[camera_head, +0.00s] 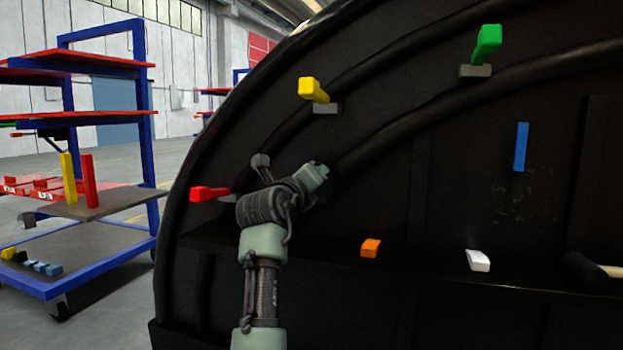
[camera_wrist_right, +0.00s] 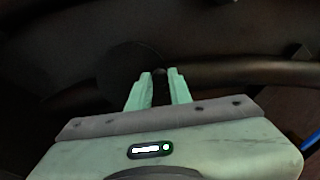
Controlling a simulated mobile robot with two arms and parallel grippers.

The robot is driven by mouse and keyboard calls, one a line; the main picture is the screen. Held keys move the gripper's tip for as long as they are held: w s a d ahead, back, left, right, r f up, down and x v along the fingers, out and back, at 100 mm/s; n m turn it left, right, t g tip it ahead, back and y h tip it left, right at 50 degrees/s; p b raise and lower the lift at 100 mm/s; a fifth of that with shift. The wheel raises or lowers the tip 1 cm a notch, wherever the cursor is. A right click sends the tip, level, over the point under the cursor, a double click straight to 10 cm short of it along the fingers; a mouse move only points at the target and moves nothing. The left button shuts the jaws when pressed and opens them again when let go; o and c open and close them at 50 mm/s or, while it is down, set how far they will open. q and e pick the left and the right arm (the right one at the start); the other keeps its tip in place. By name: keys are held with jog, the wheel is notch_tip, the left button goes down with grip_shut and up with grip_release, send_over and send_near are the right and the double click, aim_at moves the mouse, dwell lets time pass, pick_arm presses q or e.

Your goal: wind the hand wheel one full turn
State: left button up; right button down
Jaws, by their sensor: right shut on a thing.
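My right gripper (camera_head: 322,172), pale green, reaches up to the black curved panel and is at a dark round part on it. In the right wrist view its two fingers (camera_wrist_right: 159,75) are close together on a small dark knob (camera_wrist_right: 159,72). A dark round disc (camera_wrist_right: 128,62), which looks like the hand wheel, lies just beyond the fingertips. The wheel is black on black, so its rim and angle are hard to make out; in the head view my gripper and wrist hide most of it. My left gripper is not in view.
The panel carries yellow (camera_head: 312,89), green (camera_head: 487,44), red (camera_head: 208,193), blue (camera_head: 521,147), orange (camera_head: 370,248) and white (camera_head: 478,260) handles. Thick dark pipes (camera_head: 400,135) curve close by my gripper. A blue-framed cart (camera_head: 105,275) with red shelves stands left.

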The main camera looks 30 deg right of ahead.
jog(key=shift+s+d+f+m+b, duration=0.15)
jog(key=shift+f+m, duration=0.1)
jog(key=shift+m, duration=0.5)
jog(key=shift+s+d+f+m+b, duration=0.1)
jog(key=shift+s+f+m+b, duration=0.1)
jog(key=shift+m, duration=0.55)
jog(key=c, duration=1.3)
grip_release()
